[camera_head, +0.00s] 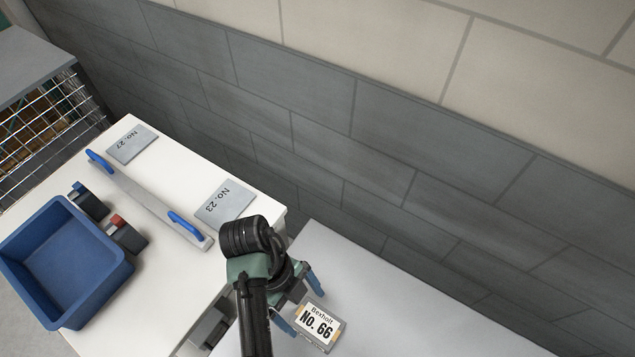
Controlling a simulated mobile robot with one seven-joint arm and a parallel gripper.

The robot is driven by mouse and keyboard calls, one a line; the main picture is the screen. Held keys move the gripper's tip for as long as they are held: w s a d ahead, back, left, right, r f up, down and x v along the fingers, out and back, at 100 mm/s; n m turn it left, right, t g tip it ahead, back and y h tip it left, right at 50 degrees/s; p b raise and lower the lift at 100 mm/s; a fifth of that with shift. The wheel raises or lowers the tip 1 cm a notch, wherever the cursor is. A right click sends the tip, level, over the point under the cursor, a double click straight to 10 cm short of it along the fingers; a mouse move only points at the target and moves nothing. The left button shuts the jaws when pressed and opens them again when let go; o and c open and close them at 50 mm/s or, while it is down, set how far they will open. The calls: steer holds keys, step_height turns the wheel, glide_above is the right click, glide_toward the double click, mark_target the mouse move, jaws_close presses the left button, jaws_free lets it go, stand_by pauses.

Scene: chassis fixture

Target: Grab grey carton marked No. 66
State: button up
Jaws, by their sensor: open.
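The grey carton marked No. 66 (319,325) lies on the pale grey surface at the bottom centre, with a white label reading "Bexholt NO. 66" facing up. My gripper (296,304) has blue fingers and is open, just left of and above the carton in the picture. One finger shows near the carton's upper left and the other at its left side. I cannot tell whether either finger touches the carton. My dark arm and wrist hide the area to the left of the carton.
A white table (150,255) at left holds a blue bin (68,250), a bar with blue ends (150,197), small dark objects (125,233) and flat plates marked No. 23 (225,203) and No. 27 (132,144). A tiled wall (400,150) stands behind. The grey surface (420,310) right of the carton is clear.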

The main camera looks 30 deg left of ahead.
mark_target(317, 323)
steer(key=b+x, duration=0.2)
steer(key=x, duration=0.1)
steer(key=shift+a+f, duration=0.1)
steer(key=shift+f, duration=0.2)
steer(key=shift+d+f, duration=0.25)
steer(key=shift+d, duration=0.05)
steer(key=p+x, duration=0.2)
steer(key=x, duration=0.4)
steer(key=shift+w+d+r, duration=0.1)
steer(key=shift+w, duration=0.05)
steer(key=shift+d+f, duration=0.15)
steer(key=shift+f, duration=0.35)
steer(key=shift+f, duration=0.25)
steer(key=c, duration=1.5)
steer(key=shift+r, duration=0.1)
